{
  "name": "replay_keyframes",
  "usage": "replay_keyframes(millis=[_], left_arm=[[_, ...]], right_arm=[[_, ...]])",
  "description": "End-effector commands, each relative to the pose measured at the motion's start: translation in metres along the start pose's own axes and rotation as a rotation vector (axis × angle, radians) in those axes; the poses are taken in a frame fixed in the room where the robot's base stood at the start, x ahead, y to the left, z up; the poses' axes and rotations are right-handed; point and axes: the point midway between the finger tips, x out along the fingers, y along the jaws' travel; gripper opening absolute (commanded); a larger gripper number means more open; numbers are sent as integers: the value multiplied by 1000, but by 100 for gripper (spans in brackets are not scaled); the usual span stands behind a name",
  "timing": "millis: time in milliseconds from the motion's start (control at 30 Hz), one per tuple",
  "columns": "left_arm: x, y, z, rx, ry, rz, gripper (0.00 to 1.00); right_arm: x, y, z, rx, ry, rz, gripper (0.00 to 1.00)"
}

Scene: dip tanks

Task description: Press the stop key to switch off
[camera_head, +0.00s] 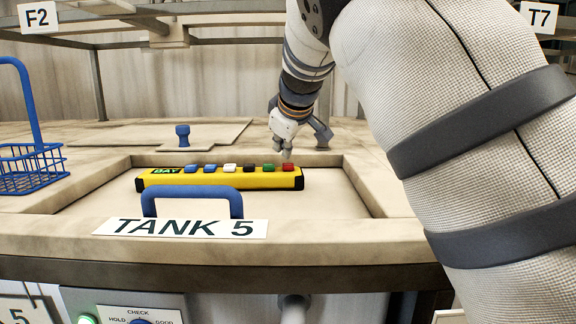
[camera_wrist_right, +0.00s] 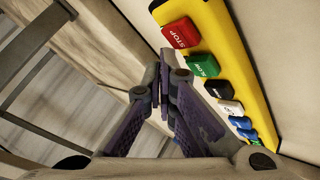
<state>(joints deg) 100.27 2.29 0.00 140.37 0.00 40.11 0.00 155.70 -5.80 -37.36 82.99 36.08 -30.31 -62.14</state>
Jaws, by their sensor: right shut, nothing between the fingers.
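The yellow key strip (camera_head: 220,181) lies on the closed lid (camera_head: 318,204) of tank 5, with a row of colored keys along its top. The red stop key (camera_head: 288,168) is at its right end, and its "STOP" lettering shows in the right wrist view (camera_wrist_right: 181,33). The green key (camera_wrist_right: 203,66) sits beside it. My right gripper (camera_head: 284,155) is shut and empty, pointing down just above and behind the red key in the head view. In the right wrist view its fingertips (camera_wrist_right: 160,68) are beside the strip, apart from the red key. My left gripper is not in view.
A blue handle (camera_head: 192,194) stands in front of the strip above the TANK 5 label (camera_head: 181,228). A blue knob (camera_head: 182,135) is on a lid behind. A blue wire basket (camera_head: 32,168) stands at the left. My right arm covers the right side.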

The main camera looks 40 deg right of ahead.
Motion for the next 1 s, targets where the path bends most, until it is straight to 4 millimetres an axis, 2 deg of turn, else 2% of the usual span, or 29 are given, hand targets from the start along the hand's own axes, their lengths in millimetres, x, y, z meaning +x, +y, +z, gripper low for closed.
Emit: replay_keyframes(millis=[1000], left_arm=[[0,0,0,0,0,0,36]], right_arm=[[8,-6,6,0,0,-1,0]])
